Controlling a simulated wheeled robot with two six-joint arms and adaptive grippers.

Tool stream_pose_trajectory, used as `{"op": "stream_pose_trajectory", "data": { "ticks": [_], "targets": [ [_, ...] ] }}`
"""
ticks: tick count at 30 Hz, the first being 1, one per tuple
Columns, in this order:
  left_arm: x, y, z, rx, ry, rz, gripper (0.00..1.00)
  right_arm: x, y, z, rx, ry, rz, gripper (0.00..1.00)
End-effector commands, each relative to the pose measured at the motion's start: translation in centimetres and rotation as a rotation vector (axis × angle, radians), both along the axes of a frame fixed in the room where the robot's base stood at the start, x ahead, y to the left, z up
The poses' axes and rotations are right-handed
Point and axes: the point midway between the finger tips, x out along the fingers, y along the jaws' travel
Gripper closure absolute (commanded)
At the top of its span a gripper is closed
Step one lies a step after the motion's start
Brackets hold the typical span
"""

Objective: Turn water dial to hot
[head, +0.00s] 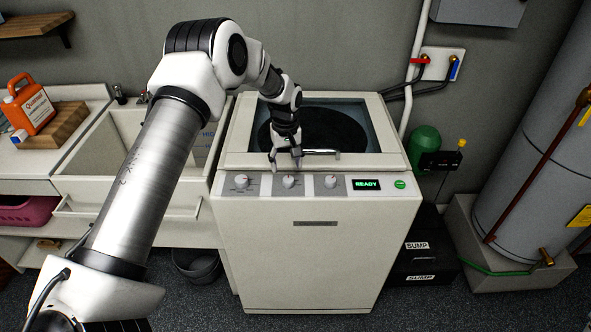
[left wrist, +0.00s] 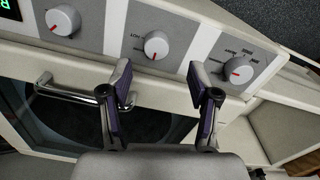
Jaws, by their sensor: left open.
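The washer's control panel (head: 262,185) carries three grey dials in a row. The middle dial (head: 289,181) has small lettering beside it that seems to read HOT; in the left wrist view this dial (left wrist: 157,45) shows a red mark on its lower rim. The left dial (head: 241,181) and right dial (head: 330,181) flank it. My left gripper (head: 287,166) is open and empty over the panel's back edge, by the middle dial. In the left wrist view its fingers (left wrist: 160,78) are spread either side of that dial's line, apart from it. My right gripper is out of view.
The washer lid (head: 365,112) with its metal handle (head: 322,152) lies just behind the panel, close to my gripper. A green READY display (head: 366,184) is right of the dials. A sink (head: 115,150) stands left, and a grey tank (head: 540,140) right.

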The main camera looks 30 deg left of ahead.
Motion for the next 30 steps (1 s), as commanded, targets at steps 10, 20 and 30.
{"op": "stream_pose_trajectory", "data": {
  "ticks": [10,20,30],
  "targets": [
    [0.0,-0.1,-5.5,0.000,0.000,-0.003,0.39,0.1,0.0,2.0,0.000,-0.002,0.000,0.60],
    [0.0,-0.1,-5.8,0.000,-0.001,-0.003,0.71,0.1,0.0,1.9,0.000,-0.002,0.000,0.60],
    [0.0,-0.1,-5.9,0.000,0.000,-0.009,0.99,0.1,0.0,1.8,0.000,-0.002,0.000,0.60]
  ]
}}
